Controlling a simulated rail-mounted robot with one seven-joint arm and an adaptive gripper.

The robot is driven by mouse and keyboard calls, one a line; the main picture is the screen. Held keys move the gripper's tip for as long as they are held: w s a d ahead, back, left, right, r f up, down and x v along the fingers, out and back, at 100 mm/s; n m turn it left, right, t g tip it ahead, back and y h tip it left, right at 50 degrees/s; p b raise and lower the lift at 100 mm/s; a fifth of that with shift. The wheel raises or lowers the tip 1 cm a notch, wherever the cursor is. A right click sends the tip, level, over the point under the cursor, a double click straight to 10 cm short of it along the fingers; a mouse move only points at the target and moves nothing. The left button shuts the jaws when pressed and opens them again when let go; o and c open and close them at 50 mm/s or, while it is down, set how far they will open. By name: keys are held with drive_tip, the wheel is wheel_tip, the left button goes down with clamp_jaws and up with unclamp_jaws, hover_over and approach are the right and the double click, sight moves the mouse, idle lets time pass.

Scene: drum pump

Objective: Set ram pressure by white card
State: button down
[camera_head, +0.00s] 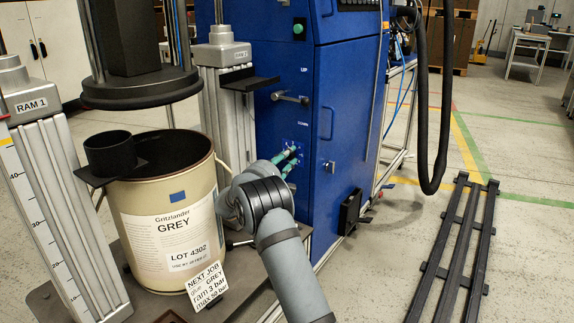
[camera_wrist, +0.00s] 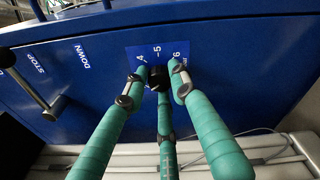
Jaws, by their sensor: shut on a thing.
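My gripper (camera_head: 291,160), with green fingers, is at the front of the blue cabinet. In the wrist view my gripper (camera_wrist: 158,76) is shut on a small black knob (camera_wrist: 159,83). Behind the knob a blue scale plate (camera_wrist: 150,52) shows 4, 5 and 6. The fingers hide the rest of the scale, and I cannot see a pointer.
A lever (camera_head: 290,97) sits above the knob between UP and DOWN labels; it also shows in the wrist view (camera_wrist: 36,98). The drum (camera_head: 165,225) labelled GREY stands left of my arm, under the black ram plate (camera_head: 140,88).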

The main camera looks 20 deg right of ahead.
drive_tip(key=m+b, duration=0.2)
drive_tip(key=b, duration=0.1)
drive_tip(key=f+m+b, duration=0.1)
drive_tip(key=m+b, duration=0.1)
drive_tip(key=b, duration=0.2)
drive_tip(key=shift+d, duration=0.1)
drive_tip(key=m+b, duration=0.3)
drive_tip(key=b, duration=0.1)
drive_tip(key=shift+r+h, duration=0.2)
drive_tip(key=shift+h, duration=0.2)
drive_tip(key=shift+m, duration=0.4)
drive_tip(key=c, duration=1.4)
unclamp_jaws()
drive_tip(key=shift+r, duration=0.15)
drive_tip(key=v, duration=0.7)
drive_tip(key=shift+s+a, duration=0.15)
drive_tip(key=shift+a, duration=0.1)
